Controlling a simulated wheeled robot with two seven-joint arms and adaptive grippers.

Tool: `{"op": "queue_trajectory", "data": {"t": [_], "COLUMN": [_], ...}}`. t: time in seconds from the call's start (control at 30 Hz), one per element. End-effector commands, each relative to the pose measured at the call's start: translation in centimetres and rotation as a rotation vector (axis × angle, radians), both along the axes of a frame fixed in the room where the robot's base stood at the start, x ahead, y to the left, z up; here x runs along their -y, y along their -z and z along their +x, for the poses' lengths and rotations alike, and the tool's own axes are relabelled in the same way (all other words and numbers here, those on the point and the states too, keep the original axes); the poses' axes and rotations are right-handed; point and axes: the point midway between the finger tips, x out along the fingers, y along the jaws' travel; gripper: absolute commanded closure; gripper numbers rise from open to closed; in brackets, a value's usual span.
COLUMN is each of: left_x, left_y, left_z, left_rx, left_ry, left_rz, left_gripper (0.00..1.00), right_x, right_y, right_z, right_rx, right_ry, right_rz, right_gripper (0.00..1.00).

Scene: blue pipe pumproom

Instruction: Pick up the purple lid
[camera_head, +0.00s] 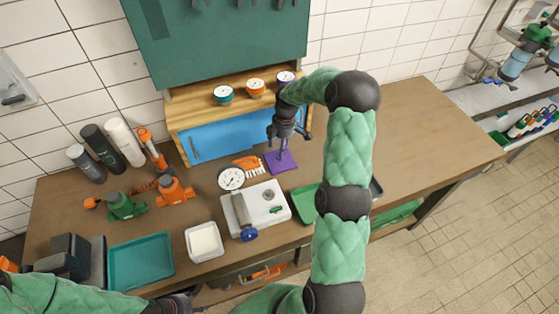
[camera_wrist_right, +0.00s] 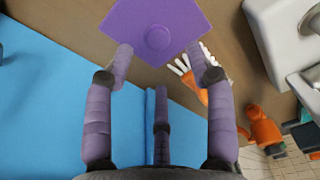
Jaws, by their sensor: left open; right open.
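My right gripper (camera_head: 283,146) is open and points down just above the lid. In the right wrist view its fingers (camera_wrist_right: 160,60) are spread, with the knob beyond and between the two outer tips. Nothing is between them. My left gripper (camera_head: 190,304) is open at the bottom edge, partly cut off and far from the lid.
An orange-and-white brush (camera_head: 248,162) lies just left of the lid. A pressure gauge (camera_head: 231,178) and a white scale-like box (camera_head: 262,207) stand nearby. The bench's right side is clear.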

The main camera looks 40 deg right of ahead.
Motion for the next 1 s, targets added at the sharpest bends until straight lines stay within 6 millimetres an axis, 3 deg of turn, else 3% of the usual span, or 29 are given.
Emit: {"op": "queue_trajectory", "data": {"t": [0.4, 0.73, 0.77, 0.93, 1.0], "left_x": [0.0, 0.0, 0.0, 0.0, 0.0], "left_y": [0.5, 0.5, 0.5, 0.5, 0.5], "left_z": [0.0, 0.0, 0.0, 0.0, 0.0], "left_rx": [0.000, 0.000, 0.000, 0.000, 0.000], "left_ry": [0.000, 0.000, 0.000, 0.000, 0.000], "left_rz": [0.000, 0.000, 0.000, 0.000, 0.000], "left_gripper": [0.49, 0.49, 0.49, 0.49, 0.49], "right_x": [0.1, 0.1, 0.1, 0.1, 0.1], "right_y": [4.8, 5.3, 5.3, 5.3, 5.3], "right_z": [-0.2, -0.2, -0.2, -0.2, -0.2], "right_rx": [0.000, 0.002, 0.002, 0.002, 0.002], "right_ry": [0.000, 0.000, 0.000, 0.001, 0.001], "right_rz": [-0.001, -0.001, -0.001, -0.001, -0.001], "right_gripper": [0.45, 0.45, 0.50, 0.98, 1.00]}}
